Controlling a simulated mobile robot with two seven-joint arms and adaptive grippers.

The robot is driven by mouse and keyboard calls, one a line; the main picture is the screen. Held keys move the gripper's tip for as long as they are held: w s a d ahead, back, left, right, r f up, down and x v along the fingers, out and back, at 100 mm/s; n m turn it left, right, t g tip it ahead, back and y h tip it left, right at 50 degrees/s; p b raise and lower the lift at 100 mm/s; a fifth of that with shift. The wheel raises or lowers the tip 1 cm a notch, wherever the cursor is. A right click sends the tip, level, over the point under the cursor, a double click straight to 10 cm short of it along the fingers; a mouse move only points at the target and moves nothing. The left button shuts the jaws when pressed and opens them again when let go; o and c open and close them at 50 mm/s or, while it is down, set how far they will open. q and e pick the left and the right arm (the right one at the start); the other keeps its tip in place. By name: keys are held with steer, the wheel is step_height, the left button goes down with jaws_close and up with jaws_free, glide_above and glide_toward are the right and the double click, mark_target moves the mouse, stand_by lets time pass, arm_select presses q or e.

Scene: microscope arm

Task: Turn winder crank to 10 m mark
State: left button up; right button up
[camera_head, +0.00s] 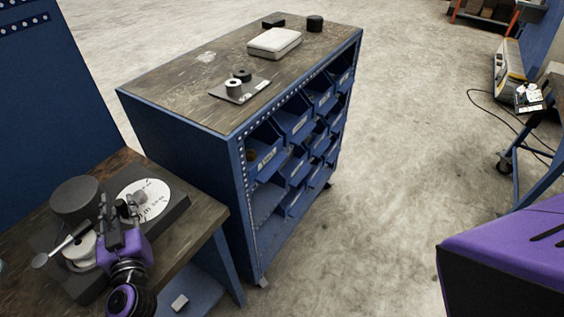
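The winder stands on the wooden bench at lower left, on a dark base (179,211). It has a dark grey cylinder (75,198), a white dial (155,205) with dark marks and a grey hub, and a pale round part (78,252). A metal crank arm (62,246) slants across the pale part, with a round knob (40,260) at its lower left end. The dial's marks are too small to read. My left gripper (119,206), purple and black, is over the winder between crank and dial. Its fingers hide part of the winder; grip or contact is unclear. My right gripper is out of view.
A blue cabinet (180,130) with bins stands beyond the bench; its top carries a white box (274,43), a dark plate (240,90) with two small rolls, and black items. A small pale block (180,302) lies on the bench's lower shelf. Open floor is right of the cabinet.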

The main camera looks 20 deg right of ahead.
arm_select(q)
steer(key=shift+o, duration=0.8)
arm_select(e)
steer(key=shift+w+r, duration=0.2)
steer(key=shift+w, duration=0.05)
arm_select(q)
steer(key=shift+s, duration=0.2)
steer(key=s, duration=1.1)
steer(key=shift+s+d, duration=0.35)
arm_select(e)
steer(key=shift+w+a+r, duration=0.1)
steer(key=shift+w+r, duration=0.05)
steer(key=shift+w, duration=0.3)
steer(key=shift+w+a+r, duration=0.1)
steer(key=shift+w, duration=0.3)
